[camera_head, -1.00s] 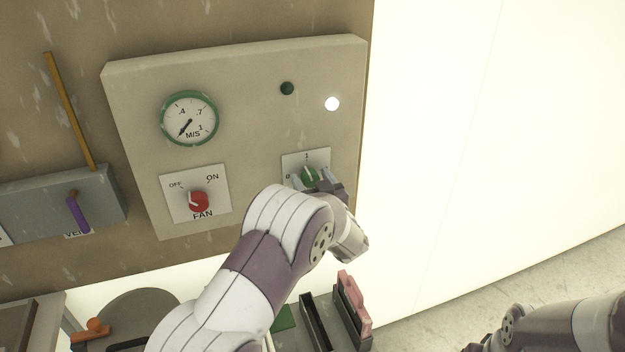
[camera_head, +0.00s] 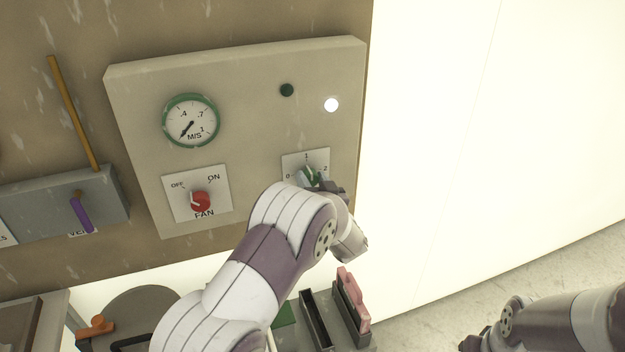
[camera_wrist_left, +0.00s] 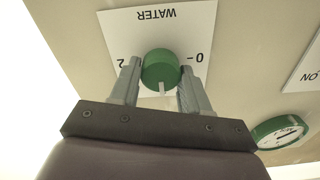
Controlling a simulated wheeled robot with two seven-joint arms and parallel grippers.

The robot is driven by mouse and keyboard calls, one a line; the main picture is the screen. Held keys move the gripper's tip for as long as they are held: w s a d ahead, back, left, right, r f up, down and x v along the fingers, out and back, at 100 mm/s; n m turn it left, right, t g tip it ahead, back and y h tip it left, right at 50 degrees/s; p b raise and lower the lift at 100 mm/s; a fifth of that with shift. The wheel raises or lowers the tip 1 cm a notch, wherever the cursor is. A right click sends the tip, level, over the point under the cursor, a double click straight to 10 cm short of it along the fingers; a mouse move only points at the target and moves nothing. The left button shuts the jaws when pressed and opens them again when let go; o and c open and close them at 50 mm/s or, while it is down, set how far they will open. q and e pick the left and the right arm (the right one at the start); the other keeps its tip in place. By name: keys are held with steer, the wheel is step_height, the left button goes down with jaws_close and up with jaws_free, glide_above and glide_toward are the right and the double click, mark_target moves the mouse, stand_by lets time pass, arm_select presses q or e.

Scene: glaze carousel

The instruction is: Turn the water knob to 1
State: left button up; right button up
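The green water knob (camera_wrist_left: 161,68) is on a white label plate (camera_wrist_left: 140,22) marked WATER, which appears upside down in the left wrist view. The knob's pale pointer points down there, away from the word WATER and between the 0 and the 2. In the head view the plate's upper mark reads 1, and the knob (camera_head: 314,173) is partly covered. My left gripper (camera_wrist_left: 160,82) has a finger on either side of the knob, and both appear to touch it. My right gripper (camera_head: 472,344) is only partly in view at the bottom edge of the head view.
The panel (camera_head: 245,100) also bears a round gauge (camera_head: 191,120), a red fan knob (camera_head: 200,201) at OFF, a dark green lamp (camera_head: 287,90) and a lit white lamp (camera_head: 331,105). A purple lever (camera_head: 81,213) is at left. A pink-topped holder (camera_head: 352,297) stands below.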

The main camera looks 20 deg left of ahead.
arm_select(q)
steer(key=o, duration=0.3)
steer(key=shift+r, duration=0.25)
steer(key=shift+f, duration=0.1)
steer(key=shift+s+d+f, duration=0.15)
steer(key=shift+s+d, duration=0.05)
steer(key=shift+d, duration=0.05)
steer(key=b+v, duration=0.3)
steer(key=v, duration=0.9)
steer(key=shift+r, duration=0.2)
